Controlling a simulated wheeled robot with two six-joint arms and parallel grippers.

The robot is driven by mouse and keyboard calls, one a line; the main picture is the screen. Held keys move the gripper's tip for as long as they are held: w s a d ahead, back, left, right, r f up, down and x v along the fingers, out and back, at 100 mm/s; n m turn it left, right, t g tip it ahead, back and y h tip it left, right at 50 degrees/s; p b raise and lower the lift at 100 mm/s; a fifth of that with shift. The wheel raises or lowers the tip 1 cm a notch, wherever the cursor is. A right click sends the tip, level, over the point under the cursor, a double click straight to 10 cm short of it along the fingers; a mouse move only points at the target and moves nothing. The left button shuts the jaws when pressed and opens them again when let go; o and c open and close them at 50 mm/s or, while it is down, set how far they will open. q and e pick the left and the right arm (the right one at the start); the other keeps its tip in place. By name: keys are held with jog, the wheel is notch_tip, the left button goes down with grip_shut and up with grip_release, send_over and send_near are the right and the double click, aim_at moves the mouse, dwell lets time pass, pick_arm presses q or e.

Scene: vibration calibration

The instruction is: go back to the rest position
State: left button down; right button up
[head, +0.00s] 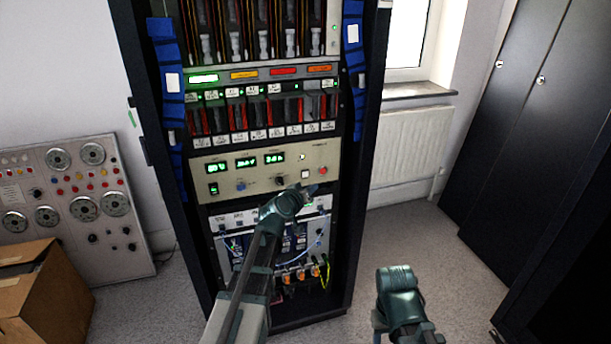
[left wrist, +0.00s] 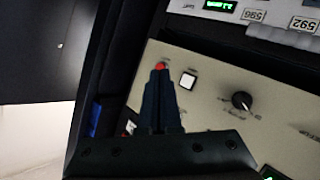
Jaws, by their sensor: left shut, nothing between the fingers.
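My left gripper (head: 312,188) is in front of the beige control panel (head: 215,172) of the rack, near its lower right part. In the left wrist view its fingers (left wrist: 160,75) are together and empty. Their tips lie just in front of or at the red button (left wrist: 161,66); I cannot tell whether they touch it. The red button (head: 323,170) also shows in the head view, just above the gripper. A white square button (left wrist: 188,80) and a black knob (left wrist: 241,101) are beside it. Part of my right arm shows at the lower right of the head view; its gripper does not.
The tall dark rack (head: 362,130) stands in the middle, with cables low at its front. A grey panel with dials (head: 75,185) and a cardboard box (head: 50,300) are on the left. Dark cabinets (head: 520,130) stand on the right. Floor (head: 430,245) between is clear.

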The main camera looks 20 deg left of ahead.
dwell(0.5)
pick_arm(q)
jog(key=s+d+m+g+h+p, duration=0.2)
jog(key=s+d+m+g+p, duration=0.4)
jog(key=s+d+p, duration=0.65)
jog(key=s+d+r+g+y+p, duration=0.1)
jog(key=s+g+y+p, duration=0.1)
jog(key=s, duration=0.5)
jog(key=s+d+r+m+g+y+p, duration=0.1)
jog(key=s+r+g+p, duration=0.1)
jog(key=s, duration=0.5)
jog(key=s+d+r+g+y+p, duration=0.1)
jog(key=s+g+y+p, duration=0.1)
jog(key=s, duration=0.5)
jog(key=g+p, duration=0.1)
jog(key=g, duration=0.1)
jog(key=shift+s+d+r+g+y, duration=0.3)
jog(key=shift+d+g, duration=0.1)
jog(key=c, duration=1.6)
grip_release()
